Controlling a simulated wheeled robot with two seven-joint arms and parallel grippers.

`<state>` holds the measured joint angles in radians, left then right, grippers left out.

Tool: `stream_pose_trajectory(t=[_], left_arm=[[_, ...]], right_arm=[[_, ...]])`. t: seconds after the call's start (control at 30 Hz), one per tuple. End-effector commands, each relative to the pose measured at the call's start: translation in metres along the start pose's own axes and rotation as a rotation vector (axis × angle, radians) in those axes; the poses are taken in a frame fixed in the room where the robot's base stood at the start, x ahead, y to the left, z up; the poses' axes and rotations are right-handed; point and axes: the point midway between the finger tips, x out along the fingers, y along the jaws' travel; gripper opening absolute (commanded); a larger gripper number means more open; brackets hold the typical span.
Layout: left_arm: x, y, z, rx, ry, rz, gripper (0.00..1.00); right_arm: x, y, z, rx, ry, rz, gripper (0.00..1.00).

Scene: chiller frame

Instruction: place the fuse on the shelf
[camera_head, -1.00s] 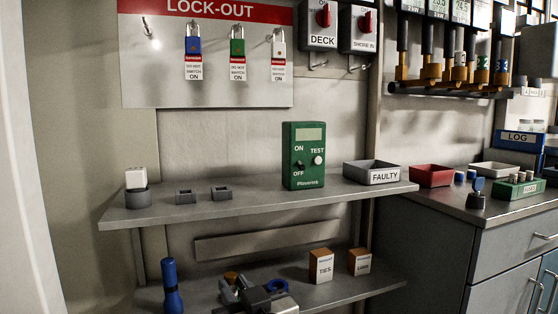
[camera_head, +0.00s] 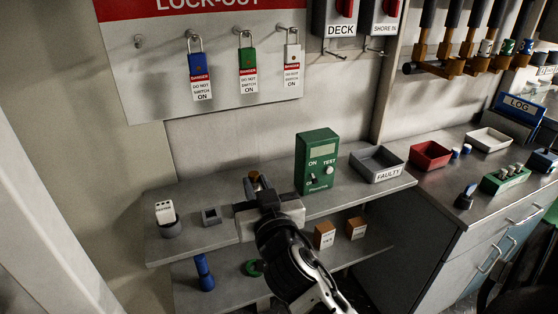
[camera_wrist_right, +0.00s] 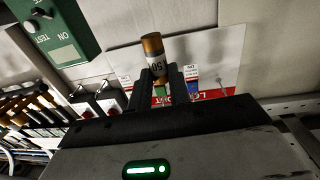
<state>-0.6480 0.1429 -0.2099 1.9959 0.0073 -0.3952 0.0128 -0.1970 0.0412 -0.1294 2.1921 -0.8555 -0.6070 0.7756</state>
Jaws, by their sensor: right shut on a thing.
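The fuse is an orange-brown cylinder with a pale label band; it stands up from my right gripper's jaws in the right wrist view (camera_wrist_right: 154,58). In the head view only its small top (camera_head: 254,176) shows. My right gripper (camera_head: 252,190) is shut on the fuse at its lower part. It is in front of the upper grey shelf (camera_head: 340,195) in the head view, left of the green tester (camera_head: 316,162). Whether the fuse touches the shelf cannot be told. My left gripper is not in view.
On the shelf are a dark cup with a white block (camera_head: 165,215), a small grey socket (camera_head: 211,215) and a grey FAULTY bin (camera_head: 376,164). Padlocks hang above. A blue torch (camera_head: 204,272) and two small boxes are on the lower shelf.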

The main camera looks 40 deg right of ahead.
Motion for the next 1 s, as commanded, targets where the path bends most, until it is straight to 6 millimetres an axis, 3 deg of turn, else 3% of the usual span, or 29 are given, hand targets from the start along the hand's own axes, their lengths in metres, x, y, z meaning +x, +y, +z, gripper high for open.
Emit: stream_pose_trajectory(t=[0.17,0.33,0.63,0.8,1.0], left_arm=[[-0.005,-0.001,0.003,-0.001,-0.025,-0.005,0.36],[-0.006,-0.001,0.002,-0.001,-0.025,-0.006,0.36],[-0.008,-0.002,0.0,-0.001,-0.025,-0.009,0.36],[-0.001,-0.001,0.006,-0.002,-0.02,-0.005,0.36],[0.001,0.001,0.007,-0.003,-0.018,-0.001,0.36]], right_arm=[[0.0,0.001,-0.005,-0.002,-0.001,0.003,0.0],[0.02,0.011,0.004,-0.008,0.0,0.004,0.0],[0.086,0.044,0.037,-0.007,0.0,0.005,0.0],[0.108,0.054,0.074,-0.005,-0.002,0.004,0.0],[0.121,0.06,0.089,-0.003,0.001,0.003,0.0]])
